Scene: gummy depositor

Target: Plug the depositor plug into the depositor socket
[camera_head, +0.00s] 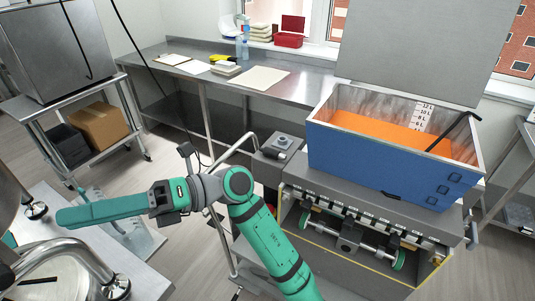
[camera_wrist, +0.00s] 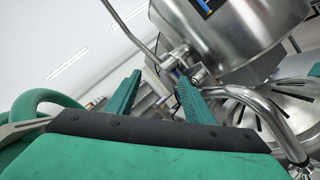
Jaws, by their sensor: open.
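The depositor (camera_head: 345,215) stands at the right in the head view, with a blue hopper (camera_head: 375,165) holding orange liquid. A small grey box with a knob (camera_head: 283,145) sits at its left side; I cannot tell whether it carries the socket. A thin black cable (camera_head: 150,65) hangs from above and passes down behind my arm. I cannot make out a plug or a socket in either view. My gripper (camera_head: 64,216) points left, away from the depositor. In the wrist view its two green fingers (camera_wrist: 158,88) stand apart with nothing clearly held between them.
A steel kettle (camera_wrist: 235,45) with bent pipes is close beyond my fingers in the wrist view. A steel counter (camera_head: 190,85) runs along the back wall. A cart with a cardboard box (camera_head: 101,124) stands at left. Open floor lies between the cart and the depositor.

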